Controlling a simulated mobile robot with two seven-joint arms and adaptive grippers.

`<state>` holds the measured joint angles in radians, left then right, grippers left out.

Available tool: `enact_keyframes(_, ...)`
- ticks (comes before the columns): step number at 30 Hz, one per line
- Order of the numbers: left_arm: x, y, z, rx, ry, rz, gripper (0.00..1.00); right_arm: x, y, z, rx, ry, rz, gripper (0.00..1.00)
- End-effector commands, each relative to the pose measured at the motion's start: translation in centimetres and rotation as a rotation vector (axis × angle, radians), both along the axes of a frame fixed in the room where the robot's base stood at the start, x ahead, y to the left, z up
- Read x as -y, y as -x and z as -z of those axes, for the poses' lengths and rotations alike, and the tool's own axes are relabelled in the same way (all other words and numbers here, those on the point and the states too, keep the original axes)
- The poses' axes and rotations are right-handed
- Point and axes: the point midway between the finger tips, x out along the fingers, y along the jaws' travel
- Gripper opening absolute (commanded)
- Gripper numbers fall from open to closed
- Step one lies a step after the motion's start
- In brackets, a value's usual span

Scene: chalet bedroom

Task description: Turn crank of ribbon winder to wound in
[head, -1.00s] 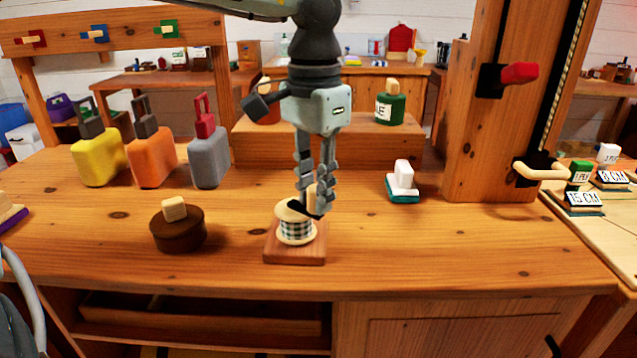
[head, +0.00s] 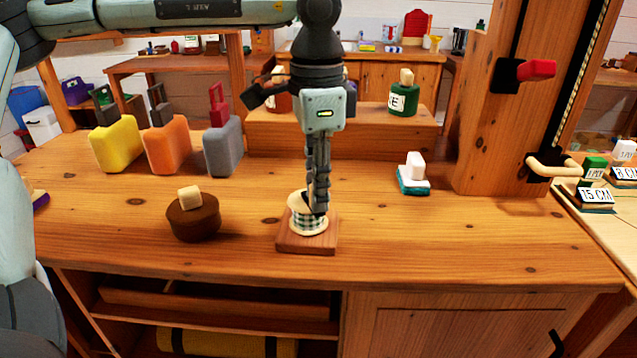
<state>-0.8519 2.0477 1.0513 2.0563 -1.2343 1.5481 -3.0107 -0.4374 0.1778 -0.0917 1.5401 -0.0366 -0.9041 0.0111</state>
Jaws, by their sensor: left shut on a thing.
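The ribbon winder is a wooden base (head: 292,243) with a pale spool (head: 303,225) wound with dark-and-white checked ribbon, near the front middle of the bench. A dark crank arm lies across the top of the spool, mostly covered by my fingers. My left gripper (head: 318,204) points straight down over the spool's right side. Its fingers are seen edge-on and are shut on the crank handle, which they hide. My right gripper is not in view.
A round brown box (head: 194,222) with a pale knob stands left of the winder. Yellow (head: 116,146), orange (head: 167,148) and grey (head: 222,148) cases stand behind it. A white-and-teal block (head: 413,178) lies right, before a wooden post (head: 505,130). The bench front right is clear.

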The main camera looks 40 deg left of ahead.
Motion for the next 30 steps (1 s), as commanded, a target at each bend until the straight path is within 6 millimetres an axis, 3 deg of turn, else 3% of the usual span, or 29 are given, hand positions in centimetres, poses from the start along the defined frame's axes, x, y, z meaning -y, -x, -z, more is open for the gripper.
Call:
enact_keyframes(8, 0.0, 0.1, 0.0, -0.001, -0.001, 0.0, 0.0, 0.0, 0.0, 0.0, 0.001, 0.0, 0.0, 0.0)
enact_keyframes(9, 0.0, 0.1, 0.0, -0.001, -0.001, 0.0, 0.24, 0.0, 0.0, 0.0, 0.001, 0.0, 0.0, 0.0)
enact_keyframes(14, 0.0, 0.0, 0.0, -0.001, -0.001, 0.0, 0.43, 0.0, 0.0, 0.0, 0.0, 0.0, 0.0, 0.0)
enact_keyframes(23, 0.0, 0.0, -0.1, 0.0, 0.0, -0.001, 0.43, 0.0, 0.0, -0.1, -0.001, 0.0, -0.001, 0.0)
enact_keyframes(30, 0.0, -0.1, -3.3, 0.003, 0.001, -0.001, 0.43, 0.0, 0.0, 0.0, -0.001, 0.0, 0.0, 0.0)
